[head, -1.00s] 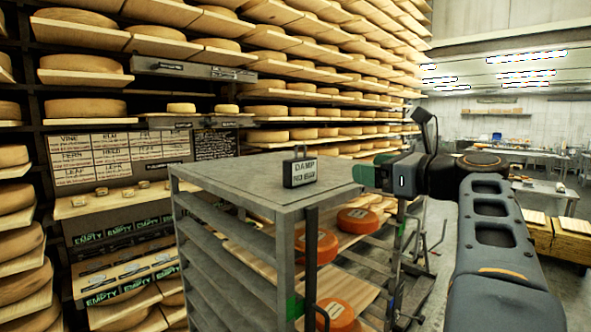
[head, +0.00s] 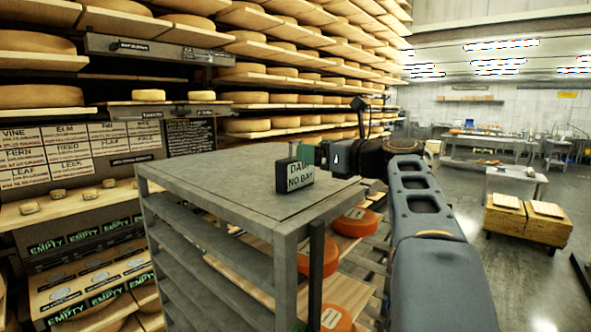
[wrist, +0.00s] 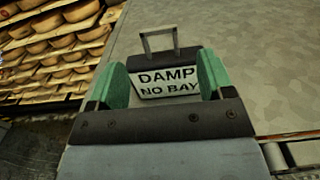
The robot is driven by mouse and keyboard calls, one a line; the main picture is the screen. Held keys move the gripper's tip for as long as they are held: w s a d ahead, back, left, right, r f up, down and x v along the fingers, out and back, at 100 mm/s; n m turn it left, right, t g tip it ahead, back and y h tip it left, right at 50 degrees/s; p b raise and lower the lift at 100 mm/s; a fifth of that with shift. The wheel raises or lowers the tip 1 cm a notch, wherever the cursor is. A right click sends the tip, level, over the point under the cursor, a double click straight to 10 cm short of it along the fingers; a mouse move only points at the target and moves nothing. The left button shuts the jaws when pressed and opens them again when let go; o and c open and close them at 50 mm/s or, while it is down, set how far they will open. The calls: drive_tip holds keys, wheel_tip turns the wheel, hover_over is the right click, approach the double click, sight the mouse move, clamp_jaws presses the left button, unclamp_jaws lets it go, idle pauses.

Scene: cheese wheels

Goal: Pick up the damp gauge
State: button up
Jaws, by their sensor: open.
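The damp gauge (head: 293,177) is a small dark box with a white face reading "DAMP NO BAY". It stands upright on the grey top of the rack cart (head: 215,172), near its right edge. In the wrist view the gauge (wrist: 168,82) shows with a grey handle on top, between the two green fingers. My gripper (wrist: 168,84) is open, with one finger on each side of the gauge. I cannot tell whether the fingers touch it. In the head view my gripper (head: 312,155) is at the gauge, and its fingers partly hide the gauge's upper right.
Orange cheese wheels (head: 355,221) lie on boards in the cart below the top. Tall shelves of cheese wheels (head: 275,100) stand behind and to the left. A wooden crate (head: 528,222) stands on the open floor at right. The rest of the cart top is clear.

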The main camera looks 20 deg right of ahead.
sight(294, 157)
drive_tip(key=shift+p+x, duration=1)
drive_tip(key=shift+x, duration=2.2)
drive_tip(key=shift+c, duration=0.4)
drive_tip(key=c, duration=1.2)
drive_tip(key=shift+c, duration=0.3)
